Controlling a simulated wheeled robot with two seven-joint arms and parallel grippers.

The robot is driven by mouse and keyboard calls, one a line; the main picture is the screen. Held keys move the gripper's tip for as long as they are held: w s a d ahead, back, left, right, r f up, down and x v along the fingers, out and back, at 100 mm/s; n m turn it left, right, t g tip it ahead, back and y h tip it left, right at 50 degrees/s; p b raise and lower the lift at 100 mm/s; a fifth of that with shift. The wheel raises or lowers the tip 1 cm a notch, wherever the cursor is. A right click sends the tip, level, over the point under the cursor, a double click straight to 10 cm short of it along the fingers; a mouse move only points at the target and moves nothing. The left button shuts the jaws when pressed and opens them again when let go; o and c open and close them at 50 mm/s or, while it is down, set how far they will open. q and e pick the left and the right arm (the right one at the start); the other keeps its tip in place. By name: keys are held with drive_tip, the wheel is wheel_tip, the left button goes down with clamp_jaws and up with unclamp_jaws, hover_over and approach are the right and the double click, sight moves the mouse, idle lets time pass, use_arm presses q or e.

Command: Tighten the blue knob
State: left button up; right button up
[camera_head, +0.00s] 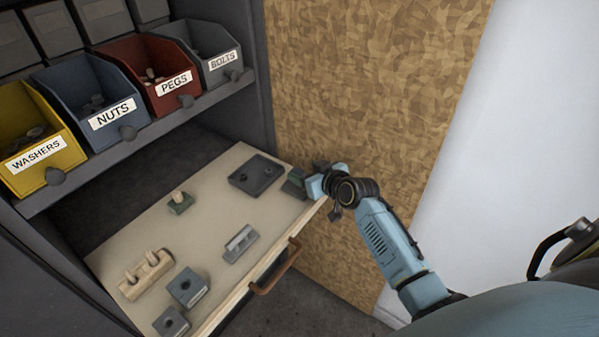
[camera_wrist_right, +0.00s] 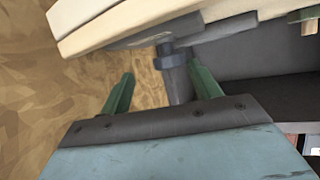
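My right gripper (camera_head: 296,182) is at the far right corner of the pulled-out work surface in the head view. In the right wrist view its two green fingers (camera_wrist_right: 161,88) are spread apart. A grey-blue cylindrical part (camera_wrist_right: 175,75) with a wider collar shows between the fingers, close under the pale board. It looks like the blue knob, though its colour is dull. I see a gap to the left finger; the right finger is close, and I cannot tell whether it touches. The head view does not clearly show the knob. My left gripper is not in view.
The pale work surface (camera_head: 215,215) holds a dark tray (camera_head: 256,175), a green block with a peg (camera_head: 180,202), a grey slotted block (camera_head: 240,243), a wooden peg block (camera_head: 146,275) and blue-grey blocks. Labelled bins stand on the left shelf. A chipboard wall (camera_head: 360,90) is behind.

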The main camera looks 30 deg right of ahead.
drive_tip(key=shift+w+d+f, duration=0.2)
drive_tip(key=shift+f, duration=0.6)
drive_tip(key=shift+a, duration=0.1)
drive_tip(key=shift+c, duration=0.3)
drive_tip(key=shift+a+r, duration=0.15)
drive_tip(key=shift+a, duration=0.1)
drive_tip(key=c, duration=0.5)
drive_tip(key=shift+a+r, duration=0.1)
drive_tip(key=shift+a, duration=0.1)
drive_tip(key=shift+c, duration=2.1)
drive_tip(key=shift+d, duration=0.1)
drive_tip(key=shift+r+h+p, duration=0.15)
drive_tip(key=shift+h+p, duration=0.35)
drive_tip(key=shift+p, duration=0.15)
drive_tip(key=shift+d+m+p, duration=0.1)
drive_tip(key=shift+m+p, duration=0.3)
drive_tip(key=shift+p, duration=0.05)
drive_tip(key=shift+w+a+r+h+p, duration=0.1)
drive_tip(key=shift+a+h+p, duration=0.5)
drive_tip(key=shift+p, duration=0.1)
drive_tip(key=shift+m, duration=0.3)
drive_tip(key=shift+d, duration=0.15)
drive_tip(key=o, duration=0.8)
drive_tip(key=shift+o, duration=0.9)
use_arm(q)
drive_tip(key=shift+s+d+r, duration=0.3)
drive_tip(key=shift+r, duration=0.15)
use_arm(e)
drive_tip(key=shift+a, duration=0.2)
